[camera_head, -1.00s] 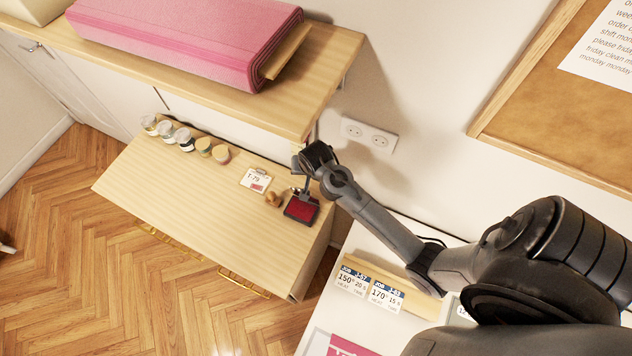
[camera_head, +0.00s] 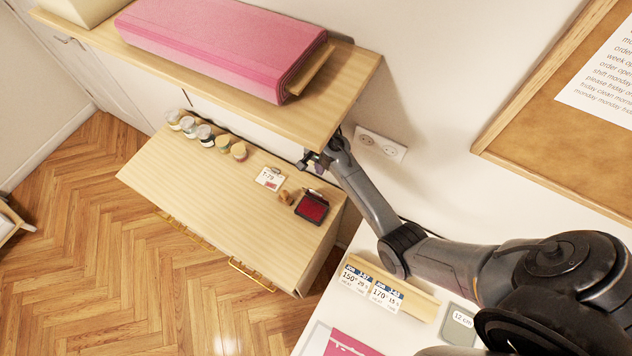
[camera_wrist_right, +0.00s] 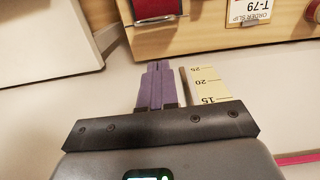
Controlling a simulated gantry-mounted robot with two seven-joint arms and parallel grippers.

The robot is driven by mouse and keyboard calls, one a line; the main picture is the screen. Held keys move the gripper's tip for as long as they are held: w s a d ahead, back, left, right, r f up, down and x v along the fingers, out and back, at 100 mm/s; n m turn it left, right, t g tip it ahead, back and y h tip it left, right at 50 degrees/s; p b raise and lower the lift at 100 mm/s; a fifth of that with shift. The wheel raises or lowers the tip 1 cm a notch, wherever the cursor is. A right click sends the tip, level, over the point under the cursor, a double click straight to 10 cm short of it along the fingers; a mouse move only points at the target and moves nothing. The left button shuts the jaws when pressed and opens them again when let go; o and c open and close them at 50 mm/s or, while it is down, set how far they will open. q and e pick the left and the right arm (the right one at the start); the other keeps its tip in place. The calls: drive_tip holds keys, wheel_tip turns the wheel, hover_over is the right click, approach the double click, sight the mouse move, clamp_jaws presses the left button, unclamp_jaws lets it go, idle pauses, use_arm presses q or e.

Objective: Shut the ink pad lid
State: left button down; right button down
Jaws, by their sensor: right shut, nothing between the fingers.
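The ink pad (camera_head: 311,208) is a small black case with a red pad face, near the right end of the wooden cabinet top. Its red face shows uncovered, so the lid is open; I cannot make out the lid clearly at its back edge. The pad also shows at the top edge of the right wrist view (camera_wrist_right: 156,9). My right gripper (camera_head: 310,161) is shut and empty, behind the pad, by the wall under the shelf's end, apart from it. Its closed purple fingers (camera_wrist_right: 158,84) show in the wrist view. My left gripper is not in view.
A wooden stamp (camera_head: 285,197) and an order slip (camera_head: 270,178) lie left of the pad, with several jars (camera_head: 205,135) further left. The shelf (camera_head: 335,105) with a pink roll overhangs the back. A ruler strip (camera_wrist_right: 208,85) lies right of the fingers. The cabinet front is clear.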

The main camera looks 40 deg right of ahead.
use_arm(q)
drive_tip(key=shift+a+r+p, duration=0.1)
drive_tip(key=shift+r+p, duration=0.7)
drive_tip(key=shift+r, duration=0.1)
use_arm(e)
drive_tip(key=shift+s+a+f, duration=0.2)
drive_tip(key=shift+a+f, duration=0.3)
drive_tip(key=shift+f, duration=0.5)
drive_tip(key=shift+s+a+f, duration=0.15)
drive_tip(key=shift+a+f, duration=0.35)
drive_tip(key=shift+f, duration=0.5)
drive_tip(key=shift+s+a+f, duration=0.2)
drive_tip(key=shift+a+f, duration=0.3)
drive_tip(key=shift+f, duration=0.5)
